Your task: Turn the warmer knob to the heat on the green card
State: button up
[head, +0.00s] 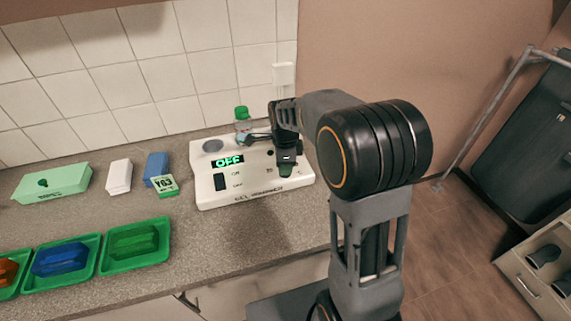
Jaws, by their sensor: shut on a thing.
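The white gel warmer (245,187) stands on the counter near the wall. Its green lit display (228,161) reads OFF. A black switch (220,182) sits below the display, with small labels beside it. My gripper (286,168) is over the right part of the warmer's top, pointing down and shut at the knob's place. The knob itself is hidden by the fingers, so its pointer cannot be seen. The green-edged card (165,184) stands left of the warmer; its number looks like 163, but the first character is unclear.
A green-capped bottle (242,119) stands behind the warmer. To the left are a blue box (156,167), a white box (118,176) and a mint-green box (53,183). Green trays (166,251) with coloured blocks line the front left. The counter ends right of the warmer.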

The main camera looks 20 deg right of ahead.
jog(key=shift+m, duration=0.3)
jog(key=o, duration=0.9)
notch_tip(320, 180, up, 14)
jog(key=shift+f, duration=0.1)
dwell(0.4)
